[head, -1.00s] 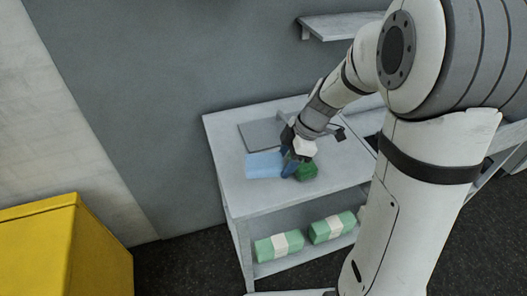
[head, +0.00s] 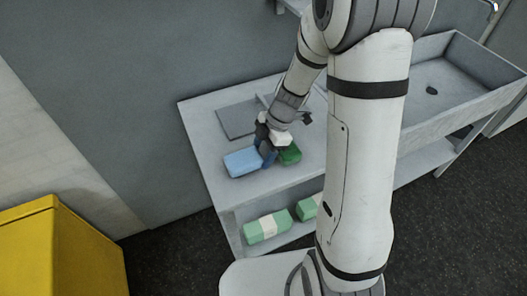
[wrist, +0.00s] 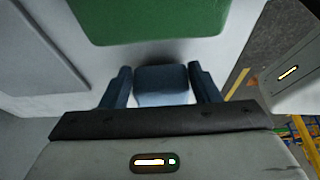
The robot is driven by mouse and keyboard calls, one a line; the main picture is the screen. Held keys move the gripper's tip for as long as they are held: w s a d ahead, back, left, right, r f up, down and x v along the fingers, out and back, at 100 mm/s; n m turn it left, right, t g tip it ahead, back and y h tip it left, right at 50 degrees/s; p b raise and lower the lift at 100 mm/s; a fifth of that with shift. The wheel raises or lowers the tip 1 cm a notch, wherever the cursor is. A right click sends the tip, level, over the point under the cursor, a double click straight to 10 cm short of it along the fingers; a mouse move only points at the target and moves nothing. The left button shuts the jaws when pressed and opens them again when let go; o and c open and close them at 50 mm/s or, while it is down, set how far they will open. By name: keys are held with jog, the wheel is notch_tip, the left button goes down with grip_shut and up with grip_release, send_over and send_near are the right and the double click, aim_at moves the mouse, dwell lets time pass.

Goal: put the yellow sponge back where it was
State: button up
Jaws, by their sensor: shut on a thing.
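I see no yellow sponge in any view. My gripper (head: 267,152) is low over the grey table, between a light blue block (head: 242,162) on its left and a green block (head: 290,155) on its right. In the wrist view my gripper (wrist: 160,78) is shut on a blue piece (wrist: 162,85), which looks like the end of the blue block. The green block (wrist: 150,18) lies just ahead of the fingers, apart from them. My gripper hides part of both blocks in the head view. I cannot tell whether the blue block touches the table.
The grey table (head: 205,115) carries a flat grey plate (head: 237,121) at the back. Green-and-white packs (head: 267,227) lie on the shelf below. A sink basin (head: 460,85) is at the right. A large yellow box (head: 62,250) stands at the left.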

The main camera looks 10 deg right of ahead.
jog(key=shift+f, duration=0.4)
jog(key=shift+f, duration=0.2)
jog(key=o, duration=0.9)
jog(key=shift+r, duration=0.1)
jog(key=shift+r, duration=0.15)
jog(key=v, duration=1.1)
jog(key=s+d+r+m+t+h, duration=0.1)
jog(key=s+r+m, duration=0.1)
jog(key=s+m, duration=0.3)
jog(key=s+d+r+m+t+h, duration=0.1)
jog(key=s+r+m, duration=0.2)
jog(key=m, duration=0.6)
jog(key=s+d+r+m+t+h+b, duration=0.1)
jog(key=s+r+m+t+h, duration=0.1)
jog(key=s+m, duration=0.5)
jog(key=shift+d+r, duration=0.25)
jog(key=shift+r, duration=0.15)
